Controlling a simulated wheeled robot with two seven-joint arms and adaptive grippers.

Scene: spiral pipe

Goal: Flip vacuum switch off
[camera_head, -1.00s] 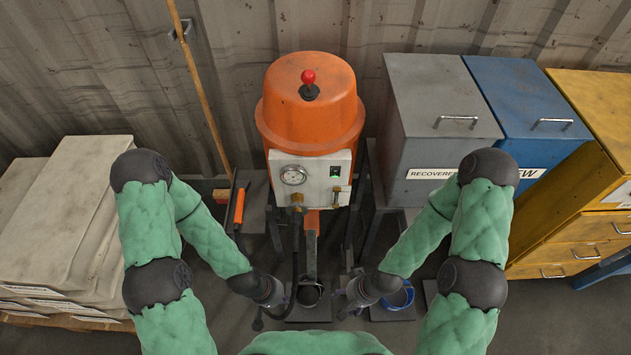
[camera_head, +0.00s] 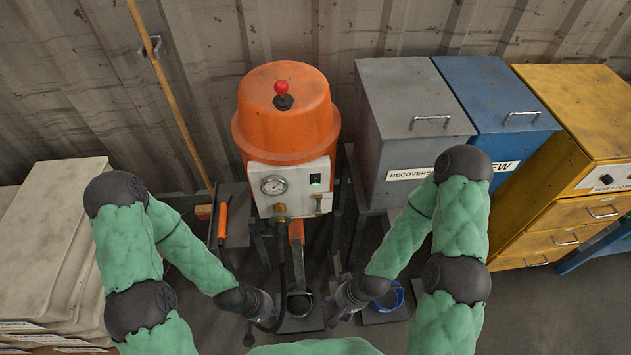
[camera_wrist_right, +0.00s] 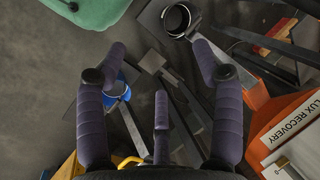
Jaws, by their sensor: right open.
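The orange flux recovery unit (camera_head: 287,125) stands in the middle against the wall. Its white front panel (camera_head: 289,196) carries a round gauge (camera_head: 273,186), a brass valve and a small switch with a green light (camera_head: 315,179). A red-knobbed lever (camera_head: 281,88) sits on the lid. My left gripper (camera_head: 252,328) is low, below and left of the panel, apart from it; its fingers are too small to read. My right gripper (camera_head: 338,308) is low, below and right of the panel. The right wrist view shows its fingers (camera_wrist_right: 160,62) spread and empty. The switch is not visible there.
A black hose hangs from the panel near my left gripper. A dark cup (camera_head: 298,303) and a blue bucket (camera_head: 388,297) stand below. Grey (camera_head: 410,100), blue (camera_head: 500,95) and yellow cabinets (camera_head: 560,160) stand right; stacked pale bags (camera_head: 40,240) lie left. Space before the panel is clear.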

